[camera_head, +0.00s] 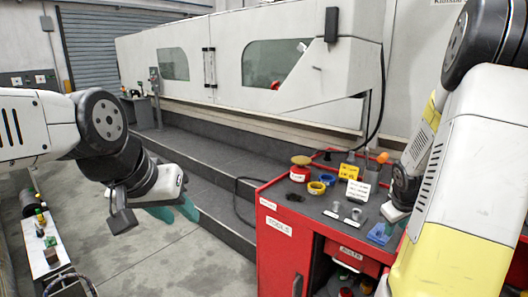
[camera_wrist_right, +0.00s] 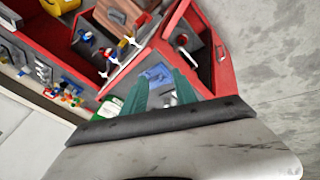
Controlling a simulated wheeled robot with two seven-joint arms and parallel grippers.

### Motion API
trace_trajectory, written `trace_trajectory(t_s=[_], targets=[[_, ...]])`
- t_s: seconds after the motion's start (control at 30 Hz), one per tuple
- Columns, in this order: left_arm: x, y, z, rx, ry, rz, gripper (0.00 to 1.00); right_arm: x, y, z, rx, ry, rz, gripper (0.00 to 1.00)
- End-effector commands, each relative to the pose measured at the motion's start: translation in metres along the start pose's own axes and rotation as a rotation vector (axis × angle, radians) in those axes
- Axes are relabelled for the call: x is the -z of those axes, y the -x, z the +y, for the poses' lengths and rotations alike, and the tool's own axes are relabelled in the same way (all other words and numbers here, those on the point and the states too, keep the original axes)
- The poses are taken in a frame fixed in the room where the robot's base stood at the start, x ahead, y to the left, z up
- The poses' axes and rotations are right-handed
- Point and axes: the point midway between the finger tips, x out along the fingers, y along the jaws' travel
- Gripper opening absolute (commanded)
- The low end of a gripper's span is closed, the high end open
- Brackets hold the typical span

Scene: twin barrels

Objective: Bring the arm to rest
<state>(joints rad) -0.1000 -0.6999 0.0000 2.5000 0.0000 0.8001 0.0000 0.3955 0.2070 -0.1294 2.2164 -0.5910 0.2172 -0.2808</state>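My left gripper (camera_head: 181,211) hangs over the grey floor at the left in the head view, with its teal fingers apart and nothing between them. My right arm (camera_head: 465,150) comes down at the right edge of the head view and hides most of its gripper, near the right side of the red tool cart (camera_head: 284,262). In the right wrist view, the right gripper (camera_wrist_right: 160,82) points toward the cart with its two teal fingers apart. A blue item (camera_head: 380,233) lies on the cart top; it shows beyond the gap between the fingers in the wrist view (camera_wrist_right: 157,74).
The cart top holds a red-and-tan round item (camera_head: 300,169), a blue ring (camera_head: 328,180), a yellow block (camera_head: 348,172) and small metal cylinders (camera_head: 358,214). A narrow bench (camera_head: 50,262) stands at the far left. A white machine (camera_head: 225,65) with dark steps stands behind. The central floor is clear.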

Motion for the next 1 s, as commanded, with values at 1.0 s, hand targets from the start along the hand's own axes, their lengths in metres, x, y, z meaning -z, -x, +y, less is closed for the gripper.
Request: trace_trajectory(t_s=[1.0], targets=[[0.0,0.0,0.0,0.0,0.0,0.0,0.36,-0.013,0.297,-0.227,0.399,-0.325,0.228,0.34]])
